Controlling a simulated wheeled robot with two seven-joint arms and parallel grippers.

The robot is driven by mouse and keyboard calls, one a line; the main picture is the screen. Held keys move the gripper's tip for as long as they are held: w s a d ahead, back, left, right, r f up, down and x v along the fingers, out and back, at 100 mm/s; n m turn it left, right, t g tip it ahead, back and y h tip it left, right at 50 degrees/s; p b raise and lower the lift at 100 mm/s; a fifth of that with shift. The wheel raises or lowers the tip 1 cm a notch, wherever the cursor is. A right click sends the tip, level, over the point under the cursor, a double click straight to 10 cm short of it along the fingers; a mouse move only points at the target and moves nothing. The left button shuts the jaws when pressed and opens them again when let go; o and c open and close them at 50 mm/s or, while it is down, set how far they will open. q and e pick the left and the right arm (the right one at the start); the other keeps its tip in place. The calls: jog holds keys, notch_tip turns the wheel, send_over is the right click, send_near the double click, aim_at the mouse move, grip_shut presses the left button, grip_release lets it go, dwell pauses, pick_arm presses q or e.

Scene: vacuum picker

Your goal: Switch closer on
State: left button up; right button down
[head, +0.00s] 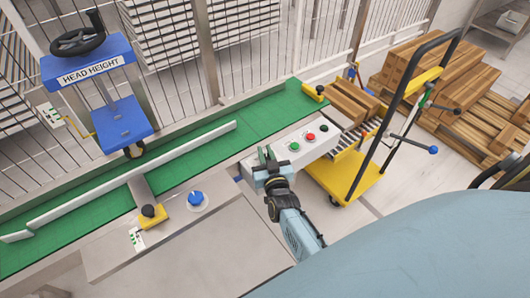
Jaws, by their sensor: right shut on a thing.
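My right gripper (267,160) is at the left end of a pale control panel (270,150) beside the green belt. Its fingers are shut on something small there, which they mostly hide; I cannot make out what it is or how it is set. To its right on the panel are a green button (294,146), a red button (310,137) and a black knob (323,128). I see no readable label on the panel. My left gripper is not in view.
The green conveyor belt (185,170) runs behind the panel, with a fence behind it. A blue head-height unit (88,64) with a black handwheel (78,38) stands at left. A blue button (195,198) is on the grey counter. A yellow cart (345,180) stands right, near stacked wood (450,90).

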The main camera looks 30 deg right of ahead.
jog(key=shift+h, duration=0.3)
jog(key=c, duration=1.4)
grip_release()
